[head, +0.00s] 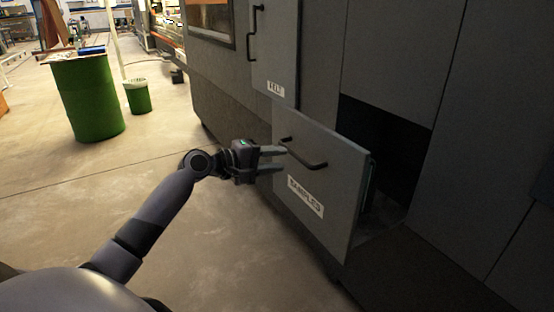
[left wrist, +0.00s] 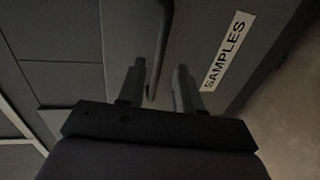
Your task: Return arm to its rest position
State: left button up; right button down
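My left gripper (head: 280,160) is open, with its two fingers apart and pointing at the front of the grey drawer (head: 335,185). The drawer, labelled SAMPLES, stands pulled out from the machine, with a dark opening behind its front. Its dark bar handle (head: 305,155) is close by the fingertips. In the left wrist view, the handle (left wrist: 162,50) lies between the lines of the two fingers (left wrist: 158,85), and its lower end shows in the gap. I cannot tell whether a finger touches it. The SAMPLES label (left wrist: 228,50) is right of the fingers. My right gripper is not in view.
The large grey machine (head: 240,125) fills the right side, with a handled panel (head: 275,50) above the drawer. A green barrel (head: 88,100) and a small green bin (head: 138,98) stand at the far left. The floor around my left arm is clear.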

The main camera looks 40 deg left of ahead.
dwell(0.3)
pick_arm(q)
jog(key=s+d+f+m+g+y+p, duration=0.15)
jog(key=s+d+f+m, duration=0.35)
jog(key=f, duration=0.5)
jog(key=s+d+f+m+g+y+p, duration=0.1)
jog(key=s+d+f+m+g, duration=0.1)
jog(key=s+d+f, duration=0.6)
jog(key=s+d+f+m, duration=0.3)
jog(key=s+m, duration=0.1)
jog(key=s, duration=0.3)
jog(key=s+d+f+m+y+p, duration=0.1)
jog(key=s+d+f+m, duration=0.3)
jog(key=s, duration=0.3)
jog(key=shift+m, duration=0.5)
jog(key=shift+f+g, duration=0.1)
jog(key=shift+g, duration=0.15)
